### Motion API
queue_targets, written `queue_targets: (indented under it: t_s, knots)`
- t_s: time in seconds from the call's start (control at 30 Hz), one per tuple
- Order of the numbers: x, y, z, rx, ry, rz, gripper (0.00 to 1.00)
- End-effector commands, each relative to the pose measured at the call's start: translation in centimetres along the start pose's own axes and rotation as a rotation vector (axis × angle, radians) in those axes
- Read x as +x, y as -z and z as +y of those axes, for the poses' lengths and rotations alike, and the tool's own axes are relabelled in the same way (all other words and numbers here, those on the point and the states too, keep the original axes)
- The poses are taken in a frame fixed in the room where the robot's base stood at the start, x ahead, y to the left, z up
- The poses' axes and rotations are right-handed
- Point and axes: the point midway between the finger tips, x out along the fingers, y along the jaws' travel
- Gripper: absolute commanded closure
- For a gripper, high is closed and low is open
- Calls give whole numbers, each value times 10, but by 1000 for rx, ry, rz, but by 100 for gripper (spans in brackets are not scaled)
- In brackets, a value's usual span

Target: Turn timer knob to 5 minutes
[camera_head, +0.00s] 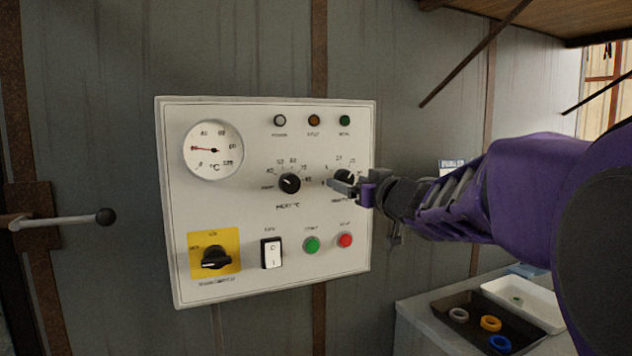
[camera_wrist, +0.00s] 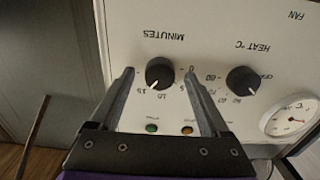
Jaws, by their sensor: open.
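The 5 lies on the gripper's right-finger side in that view. In the head view the knob (camera_head: 346,176) is partly hidden by my gripper (camera_head: 343,187). In the wrist view my gripper (camera_wrist: 159,73) is open, with one finger on each side of the knob and a gap visible on both sides. Contact is not visible.
The heat knob (camera_head: 290,183) is close beside the timer knob. A gauge (camera_head: 214,150), indicator lamps, a yellow-backed rotary switch (camera_head: 215,257), a rocker switch (camera_head: 271,253) and green and red buttons share the panel. Trays with rings (camera_head: 490,323) stand lower right.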

Motion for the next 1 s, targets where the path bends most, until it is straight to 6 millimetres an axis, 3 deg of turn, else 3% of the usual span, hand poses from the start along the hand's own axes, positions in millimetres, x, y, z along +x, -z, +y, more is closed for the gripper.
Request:
queue_targets:
  t_s: [0.5, 0.93, 1.0]
  knots:
    - [-1, 0, 2, 0, 1, 0, 22]
    - [-1, 0, 2, 0, 1, 0, 99]
    - [-1, 0, 2, 0, 1, 0, 100]
